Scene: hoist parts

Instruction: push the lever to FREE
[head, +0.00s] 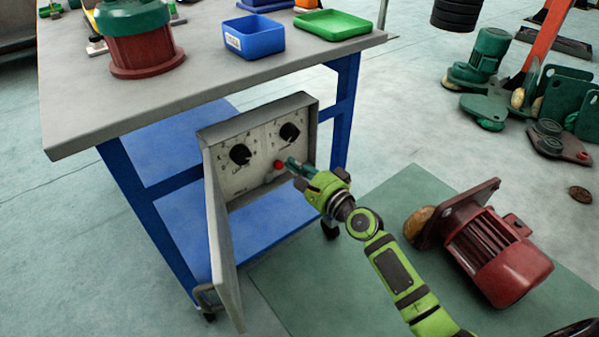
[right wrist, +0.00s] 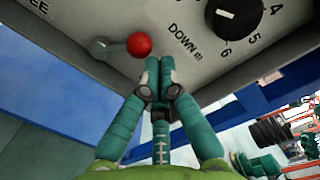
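The lever has a red ball knob (right wrist: 139,44) on a short grey arm. In the right wrist view its ball end points right, towards the "DOWN" lettering, and away from the partly cut-off lettering ending in "EE" at top left. In the head view the red knob (head: 278,164) sits low on the panel of an open grey control box (head: 262,142). My right gripper (head: 291,164) is shut, with its green fingertips together beside the knob. In the right wrist view the fingertips (right wrist: 160,64) overlap the knob's lower right edge; contact is unclear. My left gripper is out of view.
Two black dials (head: 240,154) are on the panel above the lever. The box door (head: 224,245) hangs open at left. The box is under the grey tabletop (head: 210,62) of a blue-framed bench. A red motor (head: 497,258) lies on a green mat at right.

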